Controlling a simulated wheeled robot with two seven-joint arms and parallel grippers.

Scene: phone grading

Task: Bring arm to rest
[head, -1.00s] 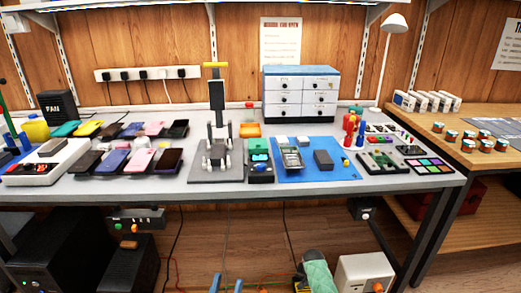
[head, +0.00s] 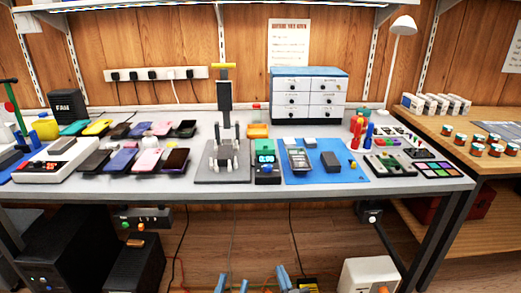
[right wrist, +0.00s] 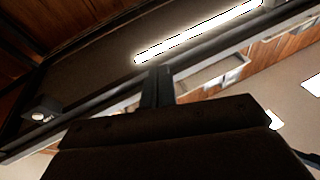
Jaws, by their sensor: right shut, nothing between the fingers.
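My left gripper (head: 233,284) shows only at the bottom edge of the head view, as two blue fingertips with a gap between them. It is open, with nothing seen between the tips. My right gripper (head: 283,278) is just right of it, its blue fingers close together, below the front edge of the bench. In the right wrist view its dark fingers (right wrist: 157,87) are together and empty, with a bright strip light (right wrist: 198,30) and wood wall behind. Most of both arms is out of the head view.
The grey bench (head: 225,190) carries several phones (head: 147,160), a stand (head: 223,120), a blue mat (head: 350,175) and a drawer cabinet (head: 308,95). A white box (head: 368,277) and black units (head: 135,262) stand below. Floor shows between them.

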